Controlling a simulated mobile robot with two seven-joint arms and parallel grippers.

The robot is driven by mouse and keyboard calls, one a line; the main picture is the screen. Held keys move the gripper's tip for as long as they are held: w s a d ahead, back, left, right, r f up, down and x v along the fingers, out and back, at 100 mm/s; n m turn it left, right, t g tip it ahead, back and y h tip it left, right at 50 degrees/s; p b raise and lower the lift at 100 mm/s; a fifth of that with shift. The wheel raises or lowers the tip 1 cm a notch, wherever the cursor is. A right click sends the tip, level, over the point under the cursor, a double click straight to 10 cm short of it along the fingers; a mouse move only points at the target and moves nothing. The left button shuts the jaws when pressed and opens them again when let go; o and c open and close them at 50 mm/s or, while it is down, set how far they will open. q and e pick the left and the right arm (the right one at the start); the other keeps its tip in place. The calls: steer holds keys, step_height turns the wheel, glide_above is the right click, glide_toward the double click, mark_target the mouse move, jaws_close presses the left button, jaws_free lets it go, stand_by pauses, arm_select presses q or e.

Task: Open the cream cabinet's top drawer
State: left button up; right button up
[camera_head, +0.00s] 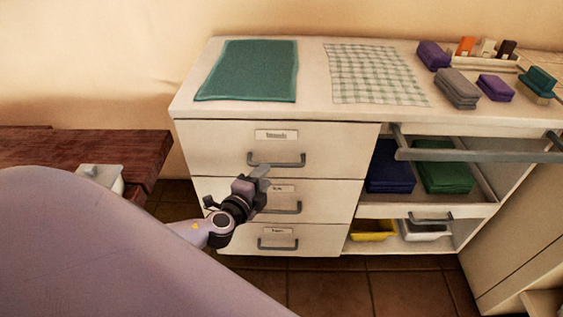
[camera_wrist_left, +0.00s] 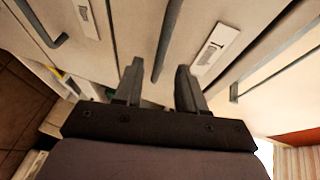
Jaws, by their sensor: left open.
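The cream cabinet (camera_head: 350,135) stands ahead with a column of drawers on its left side. Its top drawer (camera_head: 215,148) is shut, with a grey bar handle (camera_head: 276,162) below a small label. My left gripper (camera_head: 262,178) is open and empty, in front of the drawers just below the top handle. In the left wrist view, the fingers (camera_wrist_left: 161,85) straddle the line of a handle (camera_wrist_left: 169,38), which looks like the middle drawer's. Touching cannot be told. My right gripper is not in view.
The middle drawer (camera_head: 325,195) and bottom drawer (camera_head: 322,238) are also shut. A grey bar (camera_head: 480,154) juts out at the right over blue and green folded cloths. A dark wooden bench (camera_head: 140,150) stands at the left. Cloths and stacked blocks lie on the cabinet top.

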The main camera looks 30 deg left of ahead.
mark_target(273, 166)
arm_select(q)
steer(key=shift+x, duration=3.55)
steer(key=shift+r, duration=0.1)
jaws_close()
